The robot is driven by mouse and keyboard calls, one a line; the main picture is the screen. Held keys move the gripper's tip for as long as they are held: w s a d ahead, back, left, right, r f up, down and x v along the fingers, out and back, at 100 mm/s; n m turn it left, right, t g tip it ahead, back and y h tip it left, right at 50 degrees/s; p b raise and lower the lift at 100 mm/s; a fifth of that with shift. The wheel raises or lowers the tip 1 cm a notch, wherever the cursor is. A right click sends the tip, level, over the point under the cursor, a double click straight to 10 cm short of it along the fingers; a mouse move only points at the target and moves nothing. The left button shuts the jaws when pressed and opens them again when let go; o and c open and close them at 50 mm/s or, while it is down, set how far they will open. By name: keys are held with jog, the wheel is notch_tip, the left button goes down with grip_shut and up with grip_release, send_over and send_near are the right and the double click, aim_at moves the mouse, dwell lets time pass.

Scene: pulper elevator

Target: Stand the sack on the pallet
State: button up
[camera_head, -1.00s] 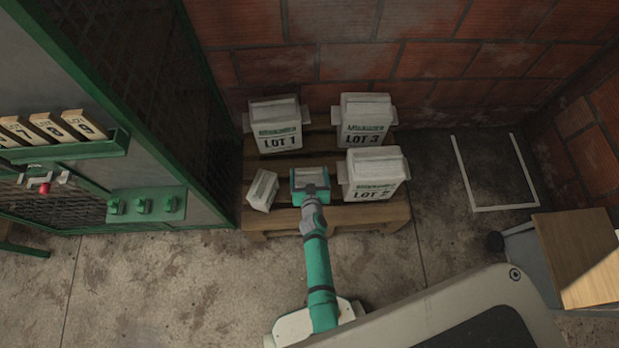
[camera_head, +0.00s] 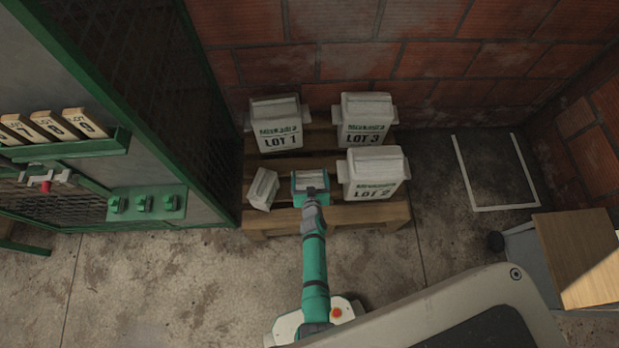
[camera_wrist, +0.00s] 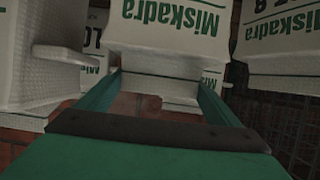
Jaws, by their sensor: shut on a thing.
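My gripper (camera_head: 311,183) is over the front middle of the wooden pallet (camera_head: 290,217), shut on a white sack (camera_head: 310,177). In the wrist view this held sack (camera_wrist: 165,38) is between my two fingers, with green "Miskadra" print upside down. Its base is hidden, so I cannot tell whether it touches the pallet. Sacks marked LOT 1 (camera_head: 277,124), LOT 3 (camera_head: 365,120) and LOT 2 (camera_head: 373,174) stand upright on the pallet. A narrower-looking white sack (camera_head: 263,188) appears tilted at the front left.
A green-framed mesh cage (camera_head: 165,80) stands left of the pallet, with a control panel (camera_head: 145,203) before it. A brick wall (camera_head: 420,50) is behind. A white floor outline (camera_head: 497,172) lies right, bare inside. A wooden-topped stand (camera_head: 577,255) is at right.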

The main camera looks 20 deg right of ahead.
aim_at(310, 180)
jog(key=shift+w+d+f, duration=0.1)
jog(key=shift+f, duration=1.15)
jog(key=shift+w, duration=0.1)
jog(key=shift+f, duration=0.15)
jog(key=o, duration=2)
jog(key=shift+f, duration=0.1)
